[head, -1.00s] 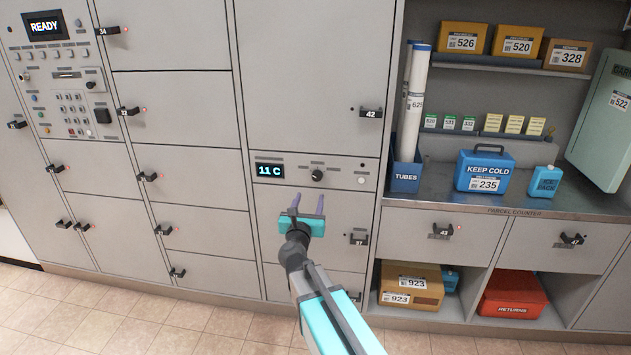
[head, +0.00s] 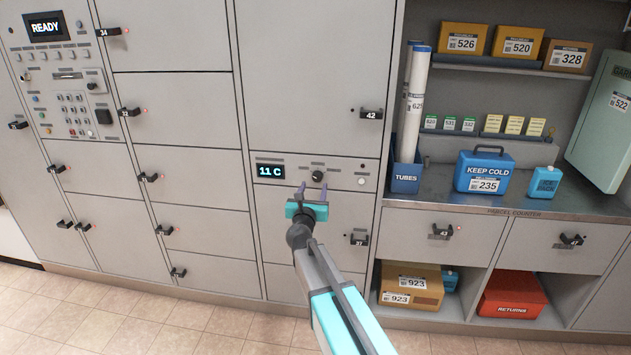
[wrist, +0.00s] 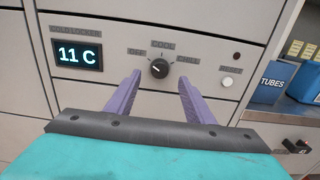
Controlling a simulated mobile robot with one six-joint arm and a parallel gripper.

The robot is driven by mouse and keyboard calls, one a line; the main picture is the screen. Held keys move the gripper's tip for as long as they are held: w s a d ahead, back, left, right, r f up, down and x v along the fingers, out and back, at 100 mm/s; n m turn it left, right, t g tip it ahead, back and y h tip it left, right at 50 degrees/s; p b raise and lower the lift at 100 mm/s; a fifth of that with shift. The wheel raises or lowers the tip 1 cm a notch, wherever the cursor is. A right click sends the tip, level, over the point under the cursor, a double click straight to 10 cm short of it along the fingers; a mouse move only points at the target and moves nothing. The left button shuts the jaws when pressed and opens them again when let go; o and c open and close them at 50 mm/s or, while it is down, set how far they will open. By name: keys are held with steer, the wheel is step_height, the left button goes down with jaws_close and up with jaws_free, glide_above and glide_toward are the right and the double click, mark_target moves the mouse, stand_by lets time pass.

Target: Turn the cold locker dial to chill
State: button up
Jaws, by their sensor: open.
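The cold locker dial (head: 318,176) is a small black round knob on the locker's control strip. In the wrist view the dial (wrist: 159,68) has OFF marked to its left, COOL above and CHILL to its right. Its pale pointer mark appears to point up-left, toward OFF. The display (wrist: 77,55) left of it reads 11 C. My gripper (head: 312,188) is open and empty, just below and in front of the dial. In the wrist view the purple fingers (wrist: 158,85) stand apart, one at each side below the dial, not visibly touching it.
A white button (wrist: 227,82) and a dark red lamp (wrist: 236,55) sit right of the dial. Locker 42's handle (head: 371,113) is above, and locker 37's handle (head: 357,239) is below. A blue tubes bin (head: 406,178) stands to the right.

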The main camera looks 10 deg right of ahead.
mark_target(317, 178)
steer(key=shift+p+x, duration=0.35)
steer(key=shift+x, duration=2.7)
steer(key=c, duration=1)
